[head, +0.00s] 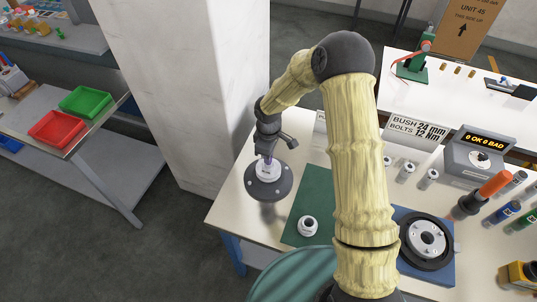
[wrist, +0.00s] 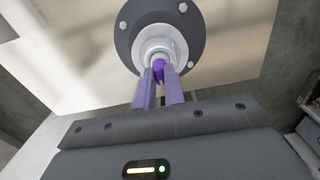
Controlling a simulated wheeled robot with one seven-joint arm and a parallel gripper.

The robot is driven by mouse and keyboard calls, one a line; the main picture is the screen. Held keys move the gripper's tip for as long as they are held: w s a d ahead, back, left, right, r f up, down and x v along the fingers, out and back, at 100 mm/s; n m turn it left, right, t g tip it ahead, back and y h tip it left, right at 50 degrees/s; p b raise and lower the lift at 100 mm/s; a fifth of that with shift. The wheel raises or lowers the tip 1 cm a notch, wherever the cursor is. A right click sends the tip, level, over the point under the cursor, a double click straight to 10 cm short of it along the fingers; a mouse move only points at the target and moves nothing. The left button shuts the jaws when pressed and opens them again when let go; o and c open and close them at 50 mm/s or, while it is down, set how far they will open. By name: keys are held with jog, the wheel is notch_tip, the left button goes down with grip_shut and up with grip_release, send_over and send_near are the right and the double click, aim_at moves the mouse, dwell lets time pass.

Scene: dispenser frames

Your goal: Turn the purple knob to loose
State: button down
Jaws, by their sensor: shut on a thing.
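The purple knob (wrist: 158,67) sits on a white and silver collar (wrist: 158,43), which rises from a round dark flange (wrist: 188,22) with bolts around its rim. In the wrist view the two pale purple fingers of my gripper (wrist: 159,77) are shut on the knob, one on each side, and partly hide it. In the head view my gripper (head: 267,158) points down at the flange (head: 268,190) on the bench's left end. The knob's marking and its turned position cannot be read.
A green mat (head: 312,190) with a white ring (head: 307,226) lies right of the flange. A blue fixture with a black disc (head: 428,240), small cylinders and a counter box (head: 480,155) stand further right. A pale pillar (head: 190,90) rises behind left.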

jog(key=shift+w+a+r, duration=0.1)
dwell(0.4)
jog(key=c, duration=1.5)
grip_release()
notch_tip(320, 180, up, 17)
jog(key=b, duration=0.3)
jog(key=shift+r, duration=0.15)
